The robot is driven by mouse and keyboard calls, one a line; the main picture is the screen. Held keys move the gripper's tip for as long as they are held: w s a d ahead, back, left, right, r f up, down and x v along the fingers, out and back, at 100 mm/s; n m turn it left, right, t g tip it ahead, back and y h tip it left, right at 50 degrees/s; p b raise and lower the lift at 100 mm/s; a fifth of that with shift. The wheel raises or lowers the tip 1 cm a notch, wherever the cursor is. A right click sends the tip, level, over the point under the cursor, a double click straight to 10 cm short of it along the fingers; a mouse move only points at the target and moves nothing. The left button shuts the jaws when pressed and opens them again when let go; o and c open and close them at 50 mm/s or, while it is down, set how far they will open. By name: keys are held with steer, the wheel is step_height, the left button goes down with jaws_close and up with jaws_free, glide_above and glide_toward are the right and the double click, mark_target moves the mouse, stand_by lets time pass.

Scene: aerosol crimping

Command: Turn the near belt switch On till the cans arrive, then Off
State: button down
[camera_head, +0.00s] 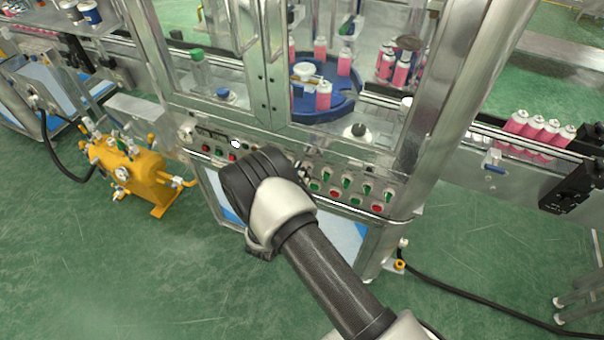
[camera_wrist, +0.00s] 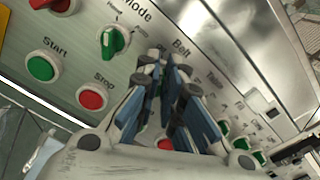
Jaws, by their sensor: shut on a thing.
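In the wrist view, my gripper (camera_wrist: 168,85) reaches the control panel (camera_wrist: 130,75) just under the "Belt" label. Its blue-padded fingers are closed around the belt switch, whose knob they hide, so I cannot read its On or Off position. In the head view, my wrist covers part of the panel (camera_head: 340,197) on the machine's front. Several pink cans (camera_head: 535,127) stand in a row on the conveyor at the right. More pink cans (camera_head: 323,97) stand on and around the blue rotary table (camera_head: 340,108) behind the machine's windows.
Close to my fingers are a green Mode knob (camera_wrist: 113,41), a green Start button (camera_wrist: 42,66) and a red Stop button (camera_wrist: 91,98). More green switches and red buttons sit to the right. A yellow tank (camera_head: 135,175) stands on the floor at left. A black cable (camera_head: 460,292) crosses the floor at right.

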stand_by(0.4)
steer(key=c, duration=1.7)
jaws_free()
steer(key=v, duration=1.2)
